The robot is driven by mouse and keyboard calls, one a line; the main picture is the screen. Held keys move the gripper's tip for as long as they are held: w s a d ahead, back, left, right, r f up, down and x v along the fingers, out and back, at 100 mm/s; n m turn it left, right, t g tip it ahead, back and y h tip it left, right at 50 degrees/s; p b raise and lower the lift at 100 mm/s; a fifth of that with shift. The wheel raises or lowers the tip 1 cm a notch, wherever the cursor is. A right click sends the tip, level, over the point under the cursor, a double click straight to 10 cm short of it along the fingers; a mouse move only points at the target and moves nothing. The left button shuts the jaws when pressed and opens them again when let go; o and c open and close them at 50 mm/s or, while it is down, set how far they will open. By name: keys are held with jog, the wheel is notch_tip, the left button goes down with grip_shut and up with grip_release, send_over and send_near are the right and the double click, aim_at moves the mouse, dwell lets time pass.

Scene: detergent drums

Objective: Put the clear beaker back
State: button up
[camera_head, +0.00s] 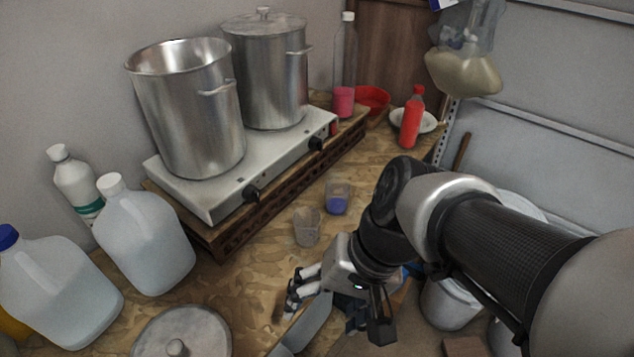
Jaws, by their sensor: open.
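A clear beaker (307,227) stands upright on the worn wooden counter (258,262), in front of the hot plate's right end. It looks empty. Another beaker with blue-purple contents (337,197) stands just behind it to the right. My gripper (290,299) is open, below and slightly left of the clear beaker in the picture, near the counter's front edge. The gripper and the clear beaker are apart. What lies directly under the fingers is partly hidden by my gripper.
A two-burner hot plate (210,205) carries two large steel pots (190,115). Plastic jugs (145,240) stand at left, and a round metal lid (190,335) lies at the front. A red bottle (411,120) stands at back right. White drums (447,300) stand below the counter's right side.

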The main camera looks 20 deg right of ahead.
jog(key=d+r+n+t+h, duration=0.3)
jog(key=d+r+n, duration=0.1)
jog(key=r, duration=0.1)
jog(key=shift+s+d+n+t+h, duration=0.25)
jog(key=shift+d+n+t+h, duration=0.05)
jog(key=shift+d+h, duration=0.1)
jog(key=shift+r, duration=0.1)
dwell(0.9)
